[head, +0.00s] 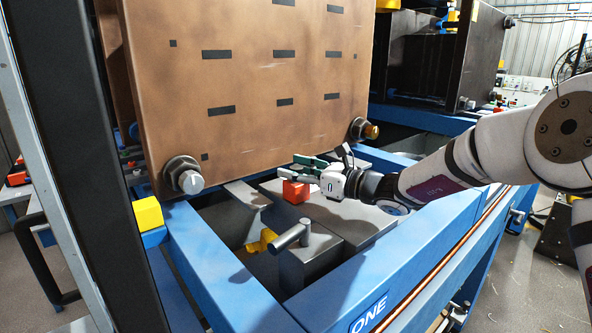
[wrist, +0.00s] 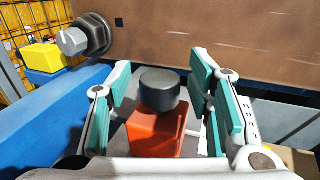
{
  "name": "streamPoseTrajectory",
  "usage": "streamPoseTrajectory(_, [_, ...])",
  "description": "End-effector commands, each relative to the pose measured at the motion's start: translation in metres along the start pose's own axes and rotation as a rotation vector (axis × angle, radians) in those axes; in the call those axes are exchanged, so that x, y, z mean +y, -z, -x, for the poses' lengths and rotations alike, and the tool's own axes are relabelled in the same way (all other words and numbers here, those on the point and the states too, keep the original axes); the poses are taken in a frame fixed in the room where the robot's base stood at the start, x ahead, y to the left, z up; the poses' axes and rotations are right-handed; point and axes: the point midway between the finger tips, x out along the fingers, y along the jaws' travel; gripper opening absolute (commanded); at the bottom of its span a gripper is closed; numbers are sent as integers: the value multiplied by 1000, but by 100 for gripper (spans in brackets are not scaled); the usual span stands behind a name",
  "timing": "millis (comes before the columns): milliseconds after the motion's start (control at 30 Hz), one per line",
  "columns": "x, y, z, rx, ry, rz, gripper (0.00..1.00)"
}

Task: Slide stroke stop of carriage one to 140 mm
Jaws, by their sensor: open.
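A red block (wrist: 155,140) with a round black knob (wrist: 163,90) on top sits on a grey plate between my fingers in the wrist view; I take it for the stroke stop. The red block also shows in the head view (head: 295,192), just below my fingers. My gripper (head: 291,167) is open above it. In the wrist view my gripper (wrist: 162,80) has one teal-padded finger on each side of the knob, with gaps showing. The blue carriage frame (head: 210,262) carries a "ONE" label (head: 368,314). No millimetre scale is readable.
A large brown plate (head: 245,90) with dark slots stands right behind my gripper, with big bolts (head: 184,176) at its lower corners. A grey T-shaped handle (head: 293,236) and a yellow fitting (head: 262,240) stand in front. A yellow block (head: 148,213) is at left.

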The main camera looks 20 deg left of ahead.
Motion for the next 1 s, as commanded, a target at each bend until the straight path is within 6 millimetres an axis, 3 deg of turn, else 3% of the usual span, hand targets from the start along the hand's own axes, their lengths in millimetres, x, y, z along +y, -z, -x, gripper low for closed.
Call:
streamPoseTrajectory(33, [0,0,0,0,0,0,47])
streamPoseTrajectory(233, [0,0,0,0,0,0,2])
streamPoseTrajectory(267, [0,0,0,0,0,0,0])
streamPoseTrajectory(467, [-1,0,-2,0,-1,1,0])
streamPoseTrajectory(667, [-7,2,-19,0,0,0,0])
streamPoseTrajectory(900, [-6,0,-19,1,1,-1,0])
streamPoseTrajectory(933, [-6,0,-19,1,1,-1,32])
streamPoseTrajectory(1000, [-6,0,-19,1,0,0,47])
